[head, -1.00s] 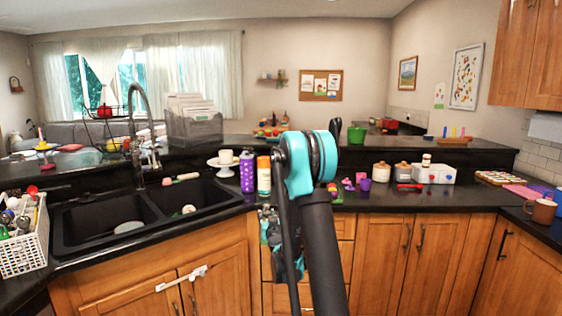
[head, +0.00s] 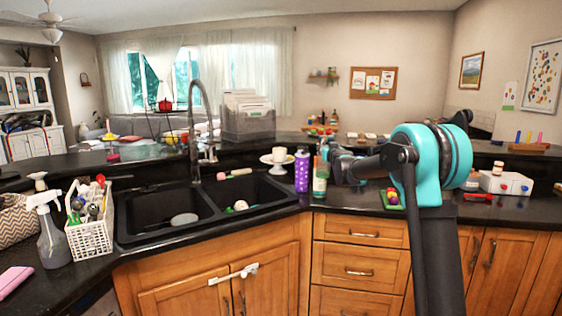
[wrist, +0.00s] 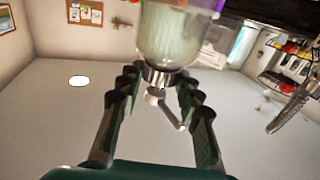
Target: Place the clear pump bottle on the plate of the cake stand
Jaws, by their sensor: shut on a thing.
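The clear pump bottle (wrist: 175,35) holds pale green liquid. My gripper (wrist: 157,77) is shut on it around the neck and pump in the wrist view, where the room appears upside down. In the head view my gripper (head: 337,155) is at the end of my forearm, and the bottle (head: 320,180) seems to overlap an orange-capped bottle, so its outline is unclear. The white cake stand (head: 267,159) is on the counter to the left, beyond a purple bottle. A small cream cylinder (head: 279,154) is on its plate.
The purple bottle (head: 302,171) stands between my gripper and the cake stand. The double sink (head: 208,207) and its tall faucet (head: 192,115) are to the left. A white utensil basket (head: 92,235) and grey spray bottle (head: 50,235) stand at far left.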

